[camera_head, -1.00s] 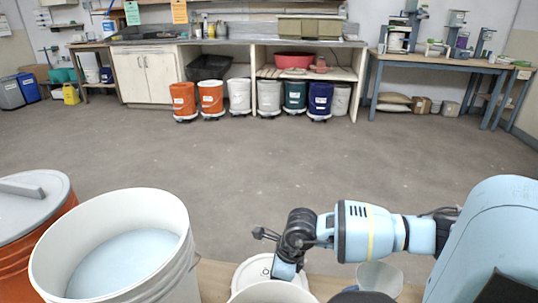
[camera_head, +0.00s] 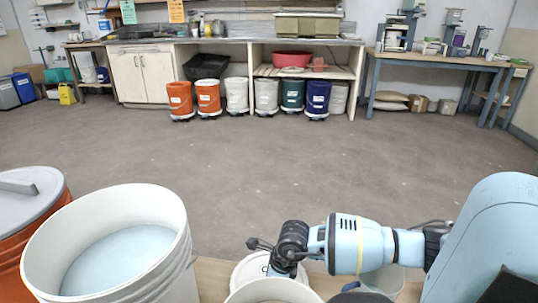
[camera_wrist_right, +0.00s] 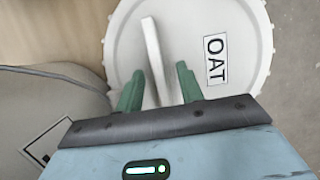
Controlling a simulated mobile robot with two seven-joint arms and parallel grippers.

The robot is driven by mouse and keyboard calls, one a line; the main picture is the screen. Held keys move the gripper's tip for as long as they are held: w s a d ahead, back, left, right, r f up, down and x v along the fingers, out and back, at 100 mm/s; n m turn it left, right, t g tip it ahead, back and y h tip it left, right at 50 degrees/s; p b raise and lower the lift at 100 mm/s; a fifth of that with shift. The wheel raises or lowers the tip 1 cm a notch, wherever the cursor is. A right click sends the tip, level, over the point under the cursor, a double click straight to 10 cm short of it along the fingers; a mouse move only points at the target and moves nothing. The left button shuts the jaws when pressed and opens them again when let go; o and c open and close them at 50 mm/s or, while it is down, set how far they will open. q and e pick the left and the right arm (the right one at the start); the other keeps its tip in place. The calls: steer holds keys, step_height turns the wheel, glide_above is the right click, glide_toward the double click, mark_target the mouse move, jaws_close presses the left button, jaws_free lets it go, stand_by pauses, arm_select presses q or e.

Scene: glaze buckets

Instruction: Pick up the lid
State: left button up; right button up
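A round white lid (camera_wrist_right: 225,40) marked OAT, with a raised bar handle (camera_wrist_right: 152,50), lies under my right gripper (camera_wrist_right: 158,88) in the right wrist view. The two green fingers are apart, one on each side of the handle, with gaps showing beside it. Whether they reach down to the lid's top is hard to tell. In the head view the white lid (camera_head: 243,272) is at the bottom centre, partly hidden by my right arm. My right gripper's fingers are hidden there. My left gripper is not in view.
A large open white bucket (camera_head: 183,262) with pale blue glaze stands at lower left, beside an orange bucket (camera_head: 22,250) with a grey handled lid (camera_head: 30,205). Another white bucket's rim (camera_head: 275,283) shows at the bottom centre. The floor beyond is clear.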

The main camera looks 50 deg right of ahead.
steer(key=shift+f, duration=0.15)
jaws_close()
steer(key=shift+r, duration=0.6)
steer(key=w+d+b, duration=0.1)
steer(key=w+d, duration=0.3)
steer(key=d, duration=0.4)
steer(key=w+d+b, duration=0.1)
steer(key=w+d, duration=0.3)
steer(key=d, duration=0.4)
steer(key=shift+w+f, duration=0.1)
